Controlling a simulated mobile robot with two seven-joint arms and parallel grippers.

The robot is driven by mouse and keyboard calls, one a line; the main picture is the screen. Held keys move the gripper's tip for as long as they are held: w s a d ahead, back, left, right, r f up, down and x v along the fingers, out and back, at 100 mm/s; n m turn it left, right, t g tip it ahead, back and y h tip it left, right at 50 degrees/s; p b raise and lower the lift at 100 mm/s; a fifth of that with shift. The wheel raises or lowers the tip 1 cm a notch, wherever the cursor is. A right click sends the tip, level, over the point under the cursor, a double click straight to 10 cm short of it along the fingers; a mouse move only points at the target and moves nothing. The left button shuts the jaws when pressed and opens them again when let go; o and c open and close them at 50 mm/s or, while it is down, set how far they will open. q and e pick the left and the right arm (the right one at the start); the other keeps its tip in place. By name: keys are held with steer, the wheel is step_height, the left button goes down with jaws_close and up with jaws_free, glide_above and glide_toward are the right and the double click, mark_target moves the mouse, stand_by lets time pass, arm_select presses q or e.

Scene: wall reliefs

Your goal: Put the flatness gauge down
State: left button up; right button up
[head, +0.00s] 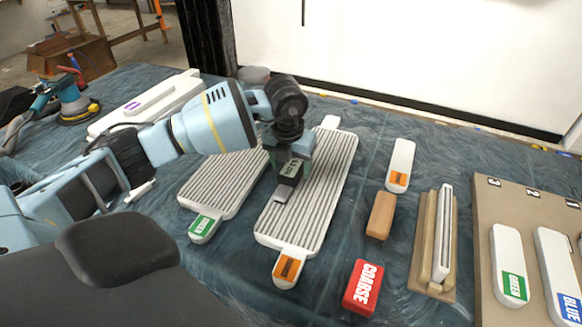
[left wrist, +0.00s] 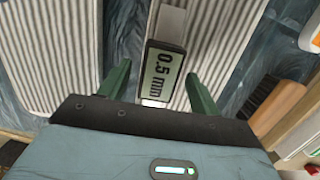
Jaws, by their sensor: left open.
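The flatness gauge (head: 289,172) is a small dark block with a pale metal foot, on the ribbed white panel with the orange label (head: 325,190). In the left wrist view the gauge (left wrist: 163,75) shows a display reading 0.5 mm. My left gripper (left wrist: 160,88) is open, with a green finger on either side of the gauge and visible gaps between. In the head view the left gripper (head: 293,158) is directly above the gauge and partly hides it. My right gripper is not in view.
A ribbed panel with a green label (head: 222,185) lies to the left. A wooden block (head: 380,215), a red COARSE block (head: 362,287) and a wooden holder (head: 436,240) lie right. A brown board (head: 485,235) bears GREEN and BLUE labelled pieces. A sander (head: 72,100) is far left.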

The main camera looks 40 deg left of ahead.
mark_target(289, 172)
arm_select(q)
step_height(289, 172, up, 11)
steer(key=s, duration=0.1)
steer(key=shift+s+d, duration=0.25)
steer(key=shift+s, duration=0.05)
steer(key=shift+f, duration=0.15)
